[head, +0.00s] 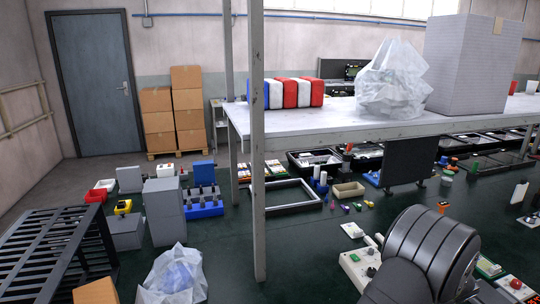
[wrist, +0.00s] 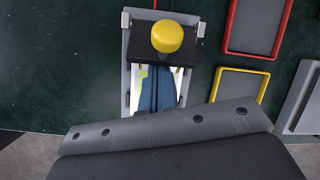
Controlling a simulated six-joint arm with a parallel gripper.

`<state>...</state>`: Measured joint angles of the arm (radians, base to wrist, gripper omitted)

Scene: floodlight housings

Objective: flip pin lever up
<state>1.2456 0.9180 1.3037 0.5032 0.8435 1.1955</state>
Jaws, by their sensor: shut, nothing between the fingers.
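I cannot make out for certain which part is the pin lever. In the wrist view, a yellow rounded knob (wrist: 167,37) sits on a black block across a grey fixture (wrist: 128,60), with a blue part (wrist: 158,90) inside the fixture. My gripper (wrist: 172,132) fills the lower part of the wrist view as a bolted grey bar and dark body. It is shut and empty, and hides the fixture's near end. In the head view, a beige control box (head: 358,268) with small switches stands beside my dark ribbed arm, which hides part of it. My fingertips are hidden there.
A red-rimmed tray (wrist: 231,30) and a yellow-rimmed tray (wrist: 219,97) lie right of the fixture. The green floor (wrist: 60,60) left of it is clear. In the head view, a table post (head: 257,180) stands left of my arm, with the white tabletop (head: 310,119) behind.

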